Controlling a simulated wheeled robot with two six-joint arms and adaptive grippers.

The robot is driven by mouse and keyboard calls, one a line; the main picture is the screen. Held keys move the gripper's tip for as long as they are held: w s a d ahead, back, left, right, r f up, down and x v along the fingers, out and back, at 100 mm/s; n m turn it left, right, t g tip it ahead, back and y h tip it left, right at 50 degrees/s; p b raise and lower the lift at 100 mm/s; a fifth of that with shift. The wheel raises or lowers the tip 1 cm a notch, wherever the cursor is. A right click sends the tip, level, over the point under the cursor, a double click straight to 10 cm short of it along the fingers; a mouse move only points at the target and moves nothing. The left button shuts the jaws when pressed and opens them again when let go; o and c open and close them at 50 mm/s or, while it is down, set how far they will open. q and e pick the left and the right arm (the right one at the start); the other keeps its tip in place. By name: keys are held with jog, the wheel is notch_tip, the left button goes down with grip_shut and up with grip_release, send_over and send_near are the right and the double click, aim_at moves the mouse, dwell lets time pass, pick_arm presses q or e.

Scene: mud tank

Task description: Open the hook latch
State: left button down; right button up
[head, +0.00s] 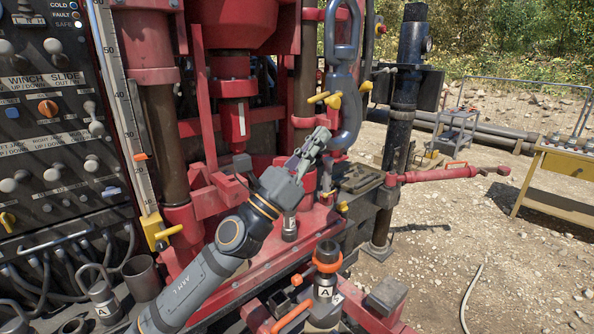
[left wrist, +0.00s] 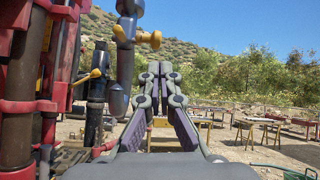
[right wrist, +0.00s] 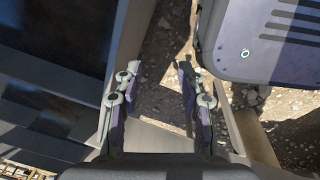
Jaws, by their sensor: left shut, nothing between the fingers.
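A large grey hook (head: 348,110) hangs from a grey link (head: 343,40) in the head view. Yellow latch handles (head: 325,97) stick out on both sides of its upper part. My left gripper (head: 320,138) is shut and empty, beside the hook's lower left side in that picture and below the handles. I cannot tell whether it touches the hook. In the left wrist view the hook (left wrist: 120,97) and its yellow handles (left wrist: 150,39) are left of and above my shut fingers. My right gripper (right wrist: 157,78) shows only in the right wrist view, open and empty.
A red drilling rig (head: 235,90) stands behind my left arm. A control panel (head: 50,130) is at the left. A black post (head: 400,130) stands right of the hook. A yellow table (head: 562,172) is at the far right, with open gravel between.

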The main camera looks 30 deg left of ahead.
pick_arm(q)
jog(key=s+b, duration=0.1)
jog(key=b, duration=0.3)
jog(key=s+a+b, duration=0.1)
jog(key=s+b, duration=0.1)
jog(key=b, duration=0.2)
jog(key=s+b, duration=0.1)
jog(key=b, duration=0.4)
jog(key=shift+s+a, duration=0.3)
